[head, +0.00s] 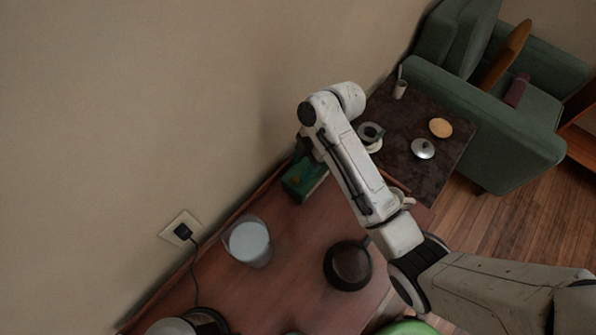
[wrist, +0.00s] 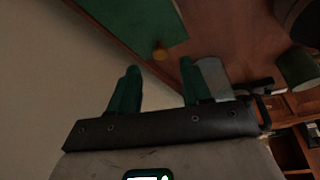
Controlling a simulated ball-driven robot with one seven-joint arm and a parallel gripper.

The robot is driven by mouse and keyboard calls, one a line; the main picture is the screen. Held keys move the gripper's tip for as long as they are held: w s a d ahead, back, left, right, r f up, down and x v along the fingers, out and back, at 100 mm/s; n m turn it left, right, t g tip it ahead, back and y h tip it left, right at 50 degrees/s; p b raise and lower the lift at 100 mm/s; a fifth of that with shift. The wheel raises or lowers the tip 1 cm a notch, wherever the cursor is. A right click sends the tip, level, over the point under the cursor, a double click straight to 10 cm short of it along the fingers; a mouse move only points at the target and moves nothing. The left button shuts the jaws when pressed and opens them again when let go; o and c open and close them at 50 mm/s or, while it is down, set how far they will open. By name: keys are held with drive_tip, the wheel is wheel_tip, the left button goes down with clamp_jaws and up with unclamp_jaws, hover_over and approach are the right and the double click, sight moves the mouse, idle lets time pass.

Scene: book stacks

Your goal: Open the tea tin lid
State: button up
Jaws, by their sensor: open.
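The tea tin (head: 306,181) is a green box on the wooden tabletop, close to the wall, with a small orange-yellow knob on it. In the wrist view the green tin (wrist: 140,18) fills the upper left, and the knob (wrist: 159,52) shows near its lower edge. The lid looks closed, though its seam cannot be made out. My gripper (wrist: 159,64) is open and empty, its two teal fingers pointing toward the knob but apart from it in the picture. In the head view my arm hides most of the gripper beside the tin.
A glass with pale contents (head: 249,243) and a dark round pan (head: 348,266) stand on the wooden tabletop (head: 295,245). A plugged wall outlet (head: 180,228) is at left. A dark side table (head: 448,178) holds a cup (head: 371,133) and a silver lid (head: 423,149), near a green armchair (head: 500,115).

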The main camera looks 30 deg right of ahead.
sight(296, 179)
drive_tip(key=shift+x, duration=2.1)
clamp_jaws()
